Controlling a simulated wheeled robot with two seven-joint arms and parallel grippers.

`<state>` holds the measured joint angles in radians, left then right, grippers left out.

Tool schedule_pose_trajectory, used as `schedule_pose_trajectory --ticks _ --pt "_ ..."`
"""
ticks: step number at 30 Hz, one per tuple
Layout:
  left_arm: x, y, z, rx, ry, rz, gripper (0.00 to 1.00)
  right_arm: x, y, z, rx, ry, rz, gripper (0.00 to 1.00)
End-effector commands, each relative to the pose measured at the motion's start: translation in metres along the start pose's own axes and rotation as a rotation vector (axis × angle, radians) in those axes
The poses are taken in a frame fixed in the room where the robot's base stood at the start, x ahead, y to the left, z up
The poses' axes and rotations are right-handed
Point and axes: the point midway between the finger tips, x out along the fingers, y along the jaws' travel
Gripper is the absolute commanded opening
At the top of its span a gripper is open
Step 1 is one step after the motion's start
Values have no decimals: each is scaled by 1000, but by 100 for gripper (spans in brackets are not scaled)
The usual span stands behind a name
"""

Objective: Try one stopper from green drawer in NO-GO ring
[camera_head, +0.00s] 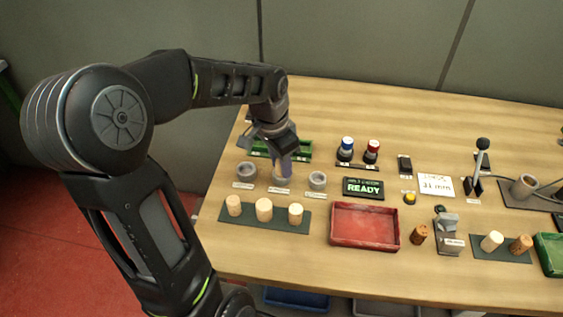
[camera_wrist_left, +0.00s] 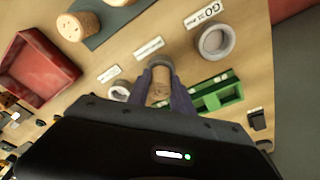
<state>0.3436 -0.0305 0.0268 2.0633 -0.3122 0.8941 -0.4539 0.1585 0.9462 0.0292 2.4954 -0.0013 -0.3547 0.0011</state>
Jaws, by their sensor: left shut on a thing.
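My left gripper (camera_head: 284,172) points down at the middle ring (camera_head: 279,186) of a row of three grey rings. In the left wrist view its two fingers (camera_wrist_left: 163,92) are shut on a light cork stopper (camera_wrist_left: 160,86). The stopper is over or in the middle ring; I cannot tell how deep. The left ring (camera_head: 247,170) and the right ring (camera_head: 317,180) look empty. The left ring's label (camera_wrist_left: 203,14) shows "GO"; the other labels are too small to read. A green holder (camera_head: 302,150) lies behind the rings. My right gripper is not in view.
Three pale stoppers (camera_head: 264,209) stand on a dark green mat in front. A red tray (camera_head: 364,227) lies right of it. A display (camera_head: 363,188) reads READY. A green tray (camera_head: 549,250) is at the right edge. A loose cork (camera_head: 419,234) stands beside the red tray.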

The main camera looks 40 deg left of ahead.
Motion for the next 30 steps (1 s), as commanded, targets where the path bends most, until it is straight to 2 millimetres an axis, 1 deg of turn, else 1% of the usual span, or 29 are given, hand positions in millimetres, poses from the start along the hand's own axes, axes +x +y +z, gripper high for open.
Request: schedule_pose_trajectory --ticks 1,2,11,19,22,26,30 --pt "1 0 0 0 0 0 0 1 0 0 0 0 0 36" --pt "1 0 0 0 0 0 27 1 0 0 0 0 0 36" --pt "1 0 0 0 0 0 52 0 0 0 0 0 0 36" --pt "0 0 0 0 0 0 52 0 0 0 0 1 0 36" --pt "-5 -1 -1 0 3 -2 52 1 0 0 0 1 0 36" --pt "-20 -1 -1 -1 4 -3 52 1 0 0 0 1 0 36" --pt "-44 -1 -1 -1 4 -3 52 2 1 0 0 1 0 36"
